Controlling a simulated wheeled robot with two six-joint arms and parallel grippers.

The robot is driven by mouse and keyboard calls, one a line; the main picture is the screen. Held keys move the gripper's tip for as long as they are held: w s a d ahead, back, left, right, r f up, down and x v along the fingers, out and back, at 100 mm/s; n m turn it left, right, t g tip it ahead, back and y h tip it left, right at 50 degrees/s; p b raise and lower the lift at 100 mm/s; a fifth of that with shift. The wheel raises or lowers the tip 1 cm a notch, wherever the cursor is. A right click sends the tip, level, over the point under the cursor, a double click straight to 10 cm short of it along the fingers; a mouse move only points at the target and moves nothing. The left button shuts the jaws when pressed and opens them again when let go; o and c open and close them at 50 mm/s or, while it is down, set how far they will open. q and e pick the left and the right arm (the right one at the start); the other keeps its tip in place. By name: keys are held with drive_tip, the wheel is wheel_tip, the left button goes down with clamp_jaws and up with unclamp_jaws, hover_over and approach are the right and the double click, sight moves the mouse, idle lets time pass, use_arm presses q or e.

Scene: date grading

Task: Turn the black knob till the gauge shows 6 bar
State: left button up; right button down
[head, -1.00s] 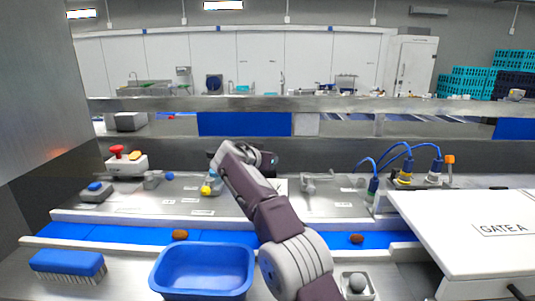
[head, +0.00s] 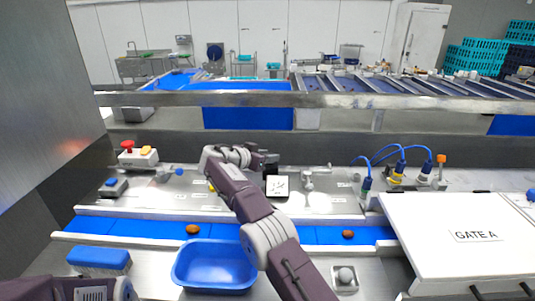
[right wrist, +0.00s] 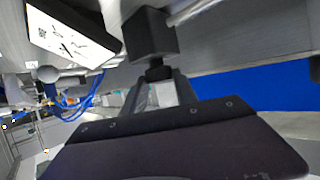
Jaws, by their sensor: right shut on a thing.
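My right gripper (head: 258,160) reaches in over the steel panel behind the blue belt. In the right wrist view its two fingers (right wrist: 163,92) are shut on the black knob (right wrist: 150,38), a dark block at their tips. Next to the knob is a white square face with dark marks, probably the gauge (right wrist: 72,35); it also shows in the head view as the gauge (head: 277,186). Its reading is too small to tell. In the head view my forearm hides part of the panel. Only a link of my left arm shows, at the bottom left; its gripper is out of view.
A blue belt (head: 130,228) with two brown dates crosses in front. A blue tub (head: 215,266) and a blue brush (head: 100,260) stand nearer. The white GATE A box (head: 450,215) and blue-cabled connectors (head: 397,172) are at right; a red-button box (head: 138,156) is at left.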

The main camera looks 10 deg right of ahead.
drive_tip(key=shift+f, duration=0.25)
drive_tip(key=c, duration=1)
unclamp_jaws()
drive_tip(key=shift+o, duration=0.2)
drive_tip(key=shift+d, duration=0.1)
drive_tip(key=shift+r, duration=0.1)
drive_tip(key=b+v, duration=0.1)
drive_tip(key=v, duration=0.2)
drive_tip(key=shift+f+b, duration=0.2)
drive_tip(key=shift+b, duration=0.15)
drive_tip(key=v, duration=0.6)
drive_tip(key=shift+r, duration=0.25)
